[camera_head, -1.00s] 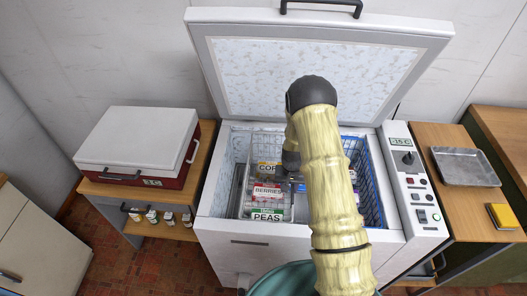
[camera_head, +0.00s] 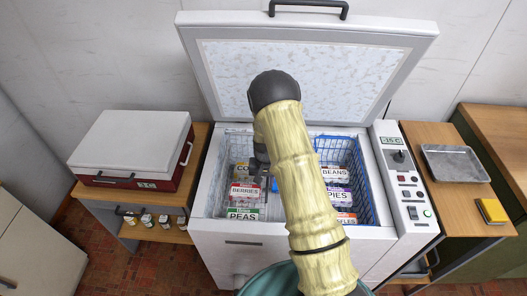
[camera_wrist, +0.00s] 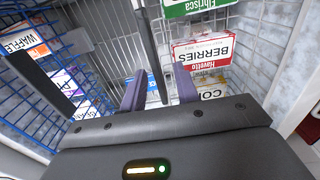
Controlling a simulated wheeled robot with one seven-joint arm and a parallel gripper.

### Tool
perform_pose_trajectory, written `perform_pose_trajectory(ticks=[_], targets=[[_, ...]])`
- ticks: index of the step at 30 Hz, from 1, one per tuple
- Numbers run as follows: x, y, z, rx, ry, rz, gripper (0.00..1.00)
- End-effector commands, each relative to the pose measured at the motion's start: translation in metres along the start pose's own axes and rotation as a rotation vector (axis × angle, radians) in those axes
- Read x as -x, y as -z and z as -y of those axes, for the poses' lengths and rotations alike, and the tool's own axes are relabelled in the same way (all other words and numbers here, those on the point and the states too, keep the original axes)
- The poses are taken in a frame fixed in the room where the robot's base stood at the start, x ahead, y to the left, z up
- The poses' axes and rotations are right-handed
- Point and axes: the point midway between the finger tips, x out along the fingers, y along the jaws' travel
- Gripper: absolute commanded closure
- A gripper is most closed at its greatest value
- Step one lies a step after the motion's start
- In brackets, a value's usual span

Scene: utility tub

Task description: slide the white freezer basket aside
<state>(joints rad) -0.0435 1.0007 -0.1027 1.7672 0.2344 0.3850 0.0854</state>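The white freezer basket (camera_head: 226,205) stands at the left of the open chest freezer, near its left wall. My gripper (camera_head: 262,182) is low over the basket's right side, mostly hidden by my arm in the head view. In the wrist view its two purple fingertips (camera_wrist: 160,90) are apart. A dark bar (camera_wrist: 147,45), apparently the basket's handle, runs between them with a gap on both sides. Whether a finger touches the basket is unclear.
A blue wire basket (camera_head: 367,190) with beans, pies and waffles fills the freezer's right side. The raised lid (camera_head: 300,80) stands behind. A control panel (camera_head: 405,180) is on the right. A cool box (camera_head: 135,150) sits on the left bench, a metal tray (camera_head: 455,163) on the right one.

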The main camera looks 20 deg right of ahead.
Motion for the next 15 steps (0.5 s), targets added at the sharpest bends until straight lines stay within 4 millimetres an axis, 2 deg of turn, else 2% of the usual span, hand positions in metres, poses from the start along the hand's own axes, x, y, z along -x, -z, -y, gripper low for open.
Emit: perform_pose_trajectory(ticks=[15], targets=[[0.082,0.0,0.001,0.002,0.0,-0.003,0.69]])
